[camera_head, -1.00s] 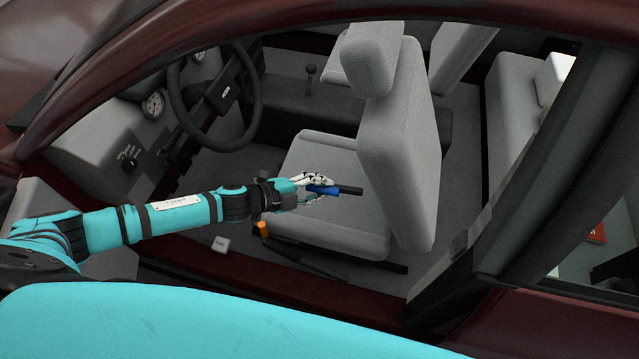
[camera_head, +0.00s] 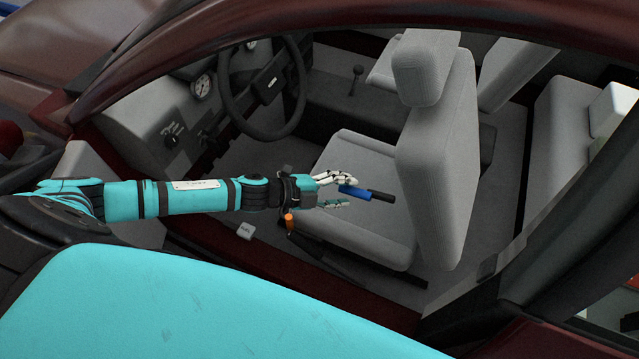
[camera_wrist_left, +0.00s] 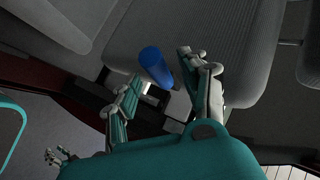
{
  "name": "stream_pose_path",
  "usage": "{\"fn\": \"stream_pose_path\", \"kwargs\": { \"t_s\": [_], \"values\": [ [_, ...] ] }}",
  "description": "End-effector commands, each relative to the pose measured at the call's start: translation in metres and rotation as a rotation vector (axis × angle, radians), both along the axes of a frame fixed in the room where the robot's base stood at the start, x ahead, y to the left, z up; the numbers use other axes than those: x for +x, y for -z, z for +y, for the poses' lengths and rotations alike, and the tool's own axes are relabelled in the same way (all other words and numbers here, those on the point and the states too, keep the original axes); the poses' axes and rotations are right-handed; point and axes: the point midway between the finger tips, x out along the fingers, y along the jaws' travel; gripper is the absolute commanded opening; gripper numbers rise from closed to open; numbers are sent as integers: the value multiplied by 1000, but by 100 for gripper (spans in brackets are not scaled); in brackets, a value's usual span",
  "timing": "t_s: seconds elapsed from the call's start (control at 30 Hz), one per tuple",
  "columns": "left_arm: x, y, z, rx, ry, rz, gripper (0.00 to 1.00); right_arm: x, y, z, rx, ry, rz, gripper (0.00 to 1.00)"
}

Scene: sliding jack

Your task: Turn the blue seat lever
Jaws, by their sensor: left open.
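The blue seat lever (camera_head: 357,192) is a short cylinder with a black part beyond it, at the near side of the grey front seat (camera_head: 362,220). My left gripper (camera_head: 351,192) is open beside the seat, its fingertips at the lever's near end. In the left wrist view the round blue lever (camera_wrist_left: 155,64) shows between the two spread fingertips of the gripper (camera_wrist_left: 158,67), with gaps to both sides. Its grip looks empty.
An orange-tipped lever (camera_head: 289,220) stands low by the seat, just below my left wrist. The steering wheel (camera_head: 265,88) and dashboard are to the left. The dark red door frame (camera_head: 300,275) runs below my arm. The seat backrest (camera_head: 436,165) rises right of the lever.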

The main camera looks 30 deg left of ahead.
Motion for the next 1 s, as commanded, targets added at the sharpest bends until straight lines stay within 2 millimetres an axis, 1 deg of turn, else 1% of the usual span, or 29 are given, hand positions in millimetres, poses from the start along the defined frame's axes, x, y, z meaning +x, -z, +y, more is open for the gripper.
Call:
{"fn": "stream_pose_path", "kwargs": {
  "t_s": [0.03,0.2,0.4,0.6,1.0],
  "values": [
    [-9,-3,10,4,-2,4,45,0,0,1,1,0,0,40],
    [-34,-17,36,4,0,5,45,0,0,1,1,1,0,40],
    [-51,-28,55,3,0,5,45,-1,0,1,2,1,0,40],
    [-57,-33,62,2,1,2,45,0,0,1,2,1,0,40],
    [-57,-34,62,1,1,1,45,0,0,2,2,1,0,40]
  ]
}}
